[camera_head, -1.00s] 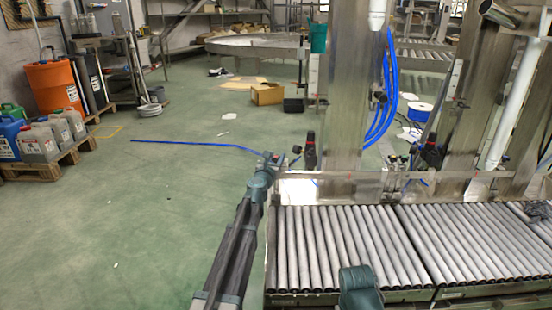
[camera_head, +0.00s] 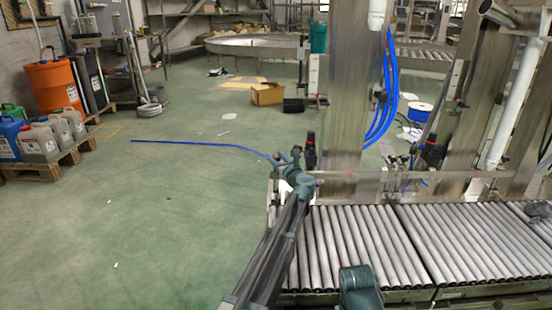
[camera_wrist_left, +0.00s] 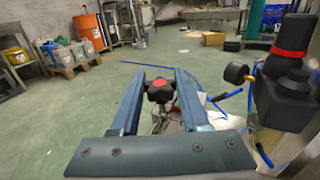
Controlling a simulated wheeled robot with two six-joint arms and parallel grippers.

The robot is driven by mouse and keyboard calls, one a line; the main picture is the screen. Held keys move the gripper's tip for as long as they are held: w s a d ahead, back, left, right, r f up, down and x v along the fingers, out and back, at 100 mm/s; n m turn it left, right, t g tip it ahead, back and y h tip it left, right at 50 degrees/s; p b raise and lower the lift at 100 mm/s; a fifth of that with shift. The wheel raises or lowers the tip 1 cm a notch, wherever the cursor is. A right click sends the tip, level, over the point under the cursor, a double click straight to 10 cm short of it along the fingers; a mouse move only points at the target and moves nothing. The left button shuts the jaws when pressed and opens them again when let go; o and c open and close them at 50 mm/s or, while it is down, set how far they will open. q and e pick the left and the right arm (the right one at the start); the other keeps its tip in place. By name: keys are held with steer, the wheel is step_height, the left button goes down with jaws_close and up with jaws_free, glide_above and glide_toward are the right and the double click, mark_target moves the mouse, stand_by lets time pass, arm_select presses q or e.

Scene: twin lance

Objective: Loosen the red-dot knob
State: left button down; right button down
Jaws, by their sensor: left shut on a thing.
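The red-dot knob (camera_wrist_left: 160,90) is black and lobed, with a red dot on its top. In the left wrist view it sits between the far ends of my two blue-grey fingers. My left gripper (camera_wrist_left: 159,84) is shut on it, with a finger on each side. In the head view my left gripper (camera_head: 287,160) is at the left end of the conveyor frame, and the knob is too small to make out clearly there.
A black fitting with a red ring (camera_wrist_left: 291,52) stands close on the right in the left wrist view, with a small round gauge (camera_wrist_left: 236,73) beside it. The roller conveyor (camera_head: 345,240) lies to the right of my left arm. Green floor (camera_head: 120,220) is open on the left.

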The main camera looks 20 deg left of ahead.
arm_select(q)
steer(key=shift+n+g+y, duration=0.3)
steer(key=shift+y, duration=0.1)
steer(key=shift+c, duration=2)
jaws_free()
steer(key=v, duration=1.3)
steer(key=shift+s+d, duration=0.3)
